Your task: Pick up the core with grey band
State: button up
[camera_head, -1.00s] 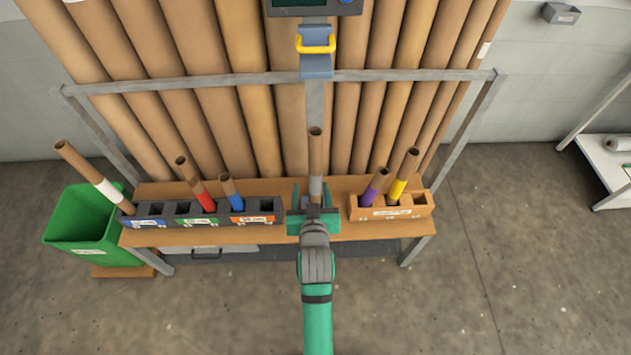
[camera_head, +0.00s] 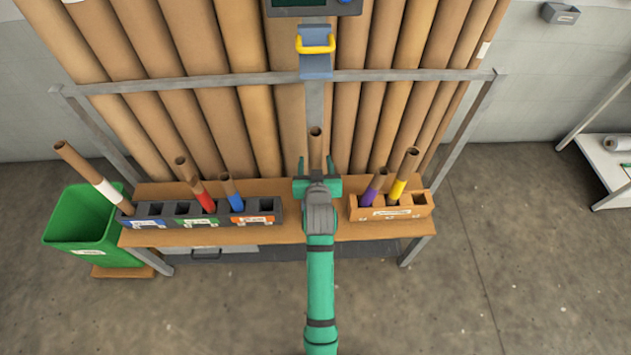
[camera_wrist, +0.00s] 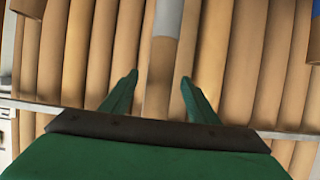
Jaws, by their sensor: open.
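The core with grey band is a brown tube (camera_head: 315,147) standing up at the middle of the wooden bench, in front of the tall rolls. In the head view its upper end shows and my gripper hides its band. In the wrist view, its grey band (camera_wrist: 168,18) is at the top edge, with bare brown tube below it. My gripper (camera_head: 316,168) is open, with one finger to each side of the core in the picture. The wrist view also shows the open fingers of my gripper (camera_wrist: 158,85) with the core between them. I cannot tell how deep it sits between them.
A dark rack (camera_head: 155,210) to the left holds cores with red and blue bands. A wooden block (camera_head: 415,212) to the right holds purple- and yellow-banded cores. A white-banded core (camera_head: 85,170) leans by the green bin (camera_head: 62,230). A metal rail (camera_head: 220,79) crosses the rolls behind.

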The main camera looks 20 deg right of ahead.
jog(key=shift+x, duration=1.25)
grip_shut()
jog(key=shift+r, duration=0.1)
notch_tip(320, 180, up, 18)
jog(key=shift+f, duration=0.1)
